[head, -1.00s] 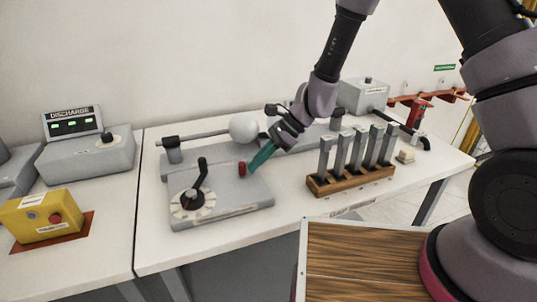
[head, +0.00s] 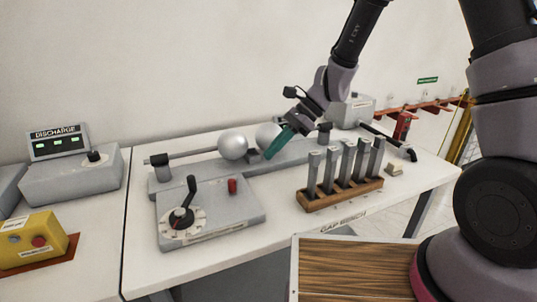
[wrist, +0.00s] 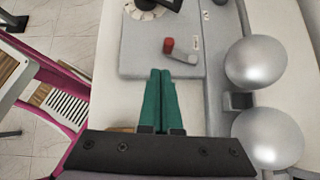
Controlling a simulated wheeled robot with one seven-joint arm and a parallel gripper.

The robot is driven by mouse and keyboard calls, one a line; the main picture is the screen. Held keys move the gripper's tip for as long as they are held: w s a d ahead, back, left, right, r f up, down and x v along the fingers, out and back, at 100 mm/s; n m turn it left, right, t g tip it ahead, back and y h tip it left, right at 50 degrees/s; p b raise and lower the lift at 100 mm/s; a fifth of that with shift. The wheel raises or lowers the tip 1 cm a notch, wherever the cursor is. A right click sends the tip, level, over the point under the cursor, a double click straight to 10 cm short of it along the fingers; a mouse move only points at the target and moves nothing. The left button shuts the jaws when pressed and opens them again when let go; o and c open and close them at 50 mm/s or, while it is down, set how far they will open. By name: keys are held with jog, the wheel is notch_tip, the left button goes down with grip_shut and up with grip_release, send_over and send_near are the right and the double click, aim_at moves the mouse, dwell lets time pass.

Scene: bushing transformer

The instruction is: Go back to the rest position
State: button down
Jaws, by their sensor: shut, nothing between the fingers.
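My gripper (head: 278,146) has teal fingers that are shut with nothing between them. In the head view it is raised above the bench, in front of the right metal sphere (head: 265,133). In the wrist view the closed fingers (wrist: 160,78) point toward the grey control box (wrist: 133,55). A red knob (head: 232,186) stands upright on that box, apart from the fingers; it also shows in the wrist view (wrist: 168,45). The box carries a black crank lever (head: 190,192) over a round white dial. The left sphere (head: 233,146) sits beside the right one on the grey rail.
A wooden rack (head: 340,194) with several upright grey bars stands right of the control box. A discharge box (head: 70,175) and a yellow box with a red button (head: 33,241) are at the left. A wood-topped surface (head: 350,270) is at the front.

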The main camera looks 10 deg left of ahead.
jog(key=d+r+n+t+h, duration=0.2)
jog(key=d+r+n+t, duration=0.3)
jog(key=d+r, duration=1.1)
jog(key=s+d+r+n+t+h, duration=0.2)
jog(key=s+d+r+t, duration=0.1)
jog(key=d+r, duration=0.2)
jog(key=s+d+r+n+t+h, duration=0.1)
jog(key=s+d+r+t+h, duration=0.1)
jog(key=d, duration=0.7)
notch_tip(320, 180, up, 4)
jog(key=s+t, duration=0.1)
jog(key=s, duration=0.1)
jog(key=shift+s+d+f+n, duration=0.15)
jog(key=shift+s+d+n, duration=0.15)
jog(key=shift+n, duration=0.1)
